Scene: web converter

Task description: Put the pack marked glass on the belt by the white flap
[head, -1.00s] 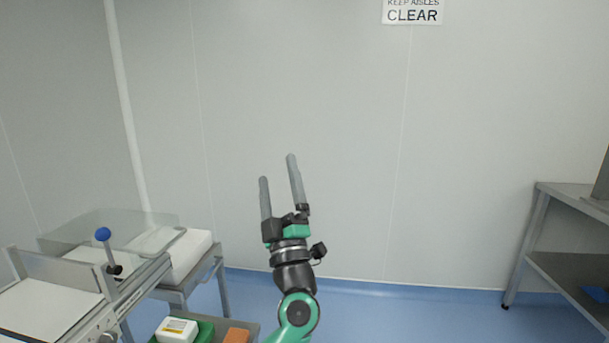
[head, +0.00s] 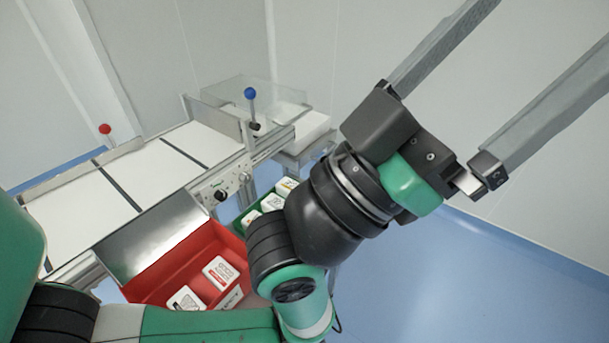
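The belt (head: 160,160) is a white surface split by dark cross lines, running from lower left to the middle. I cannot single out a white flap on it. White packs with red and dark print (head: 220,272) lie in a red bin (head: 160,289) in front of the belt. More white packs (head: 271,202) lie in a green bin (head: 237,225), partly hidden by my arm. The print is too small to tell which pack is marked glass. My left gripper (head: 545,42) is open and empty, high at right, away from the packs; its fingertips reach the picture's edge. My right gripper is not in view.
A lever with a blue knob (head: 250,93) and one with a red knob (head: 105,129) stand up by the belt. A clear cover (head: 262,92) sits at its far end. A metal plate (head: 150,238) slopes above the red bin. Open blue floor lies at right.

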